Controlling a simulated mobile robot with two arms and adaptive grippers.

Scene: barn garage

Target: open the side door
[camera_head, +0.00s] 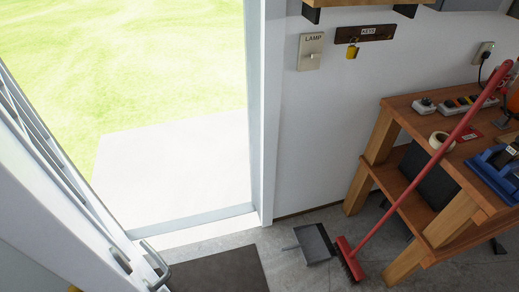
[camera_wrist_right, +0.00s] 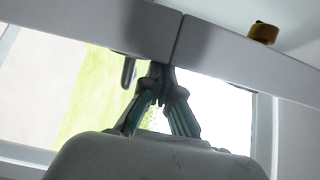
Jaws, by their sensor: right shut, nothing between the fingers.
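The side door (camera_head: 60,215) is a white door with a glazed upper part, at the left of the head view. It stands swung open, away from its frame (camera_head: 262,120), and the doorway shows grass and pale paving outside. A grey lever handle (camera_head: 157,268) sits near the door's lower edge in the picture. In the right wrist view, my right gripper (camera_wrist_right: 160,75) is shut and empty, its fingertips close against a white bar. I cannot tell whether they touch it. A grey handle-like piece (camera_wrist_right: 128,72) hangs just left of the fingertips. My left gripper is not in view.
A dark mat (camera_head: 220,272) lies inside the doorway. A dustpan (camera_head: 315,243) and a red broom (camera_head: 400,195) stand to its right, the broom leaning on a wooden workbench (camera_head: 455,160). A lamp switch (camera_head: 310,52) and a key rack (camera_head: 365,33) are on the wall.

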